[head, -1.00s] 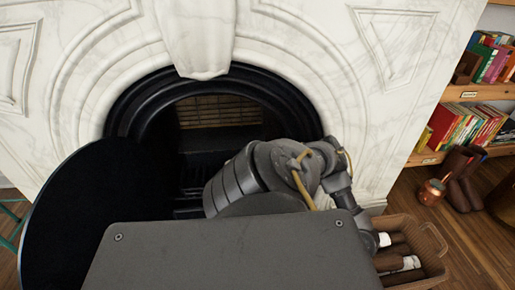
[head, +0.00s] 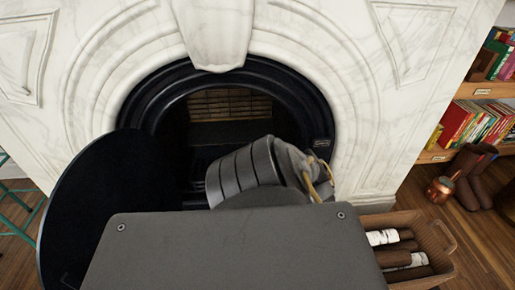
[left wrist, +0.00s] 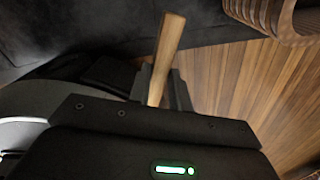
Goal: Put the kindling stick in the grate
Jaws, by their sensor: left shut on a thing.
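The kindling stick (left wrist: 168,45) is a pale wooden stick in the left wrist view, pointing up and away from the gripper. My left gripper (left wrist: 160,88) is shut on its lower part. In the head view the gripper and stick are hidden behind my arm and body. The grate lies in the black arched fireplace (head: 228,75); the opening is dark, with brick at the back, and my arm covers part of it, so the grate's shape is unclear. My right gripper is in neither view.
A wicker basket (head: 443,238) holding logs stands right of the hearth; a wicker edge (left wrist: 272,18) also shows in the left wrist view. A large black disc (head: 90,205) stands left of the opening. A copper pot (head: 439,190), boots (head: 468,175) and a bookshelf are at right.

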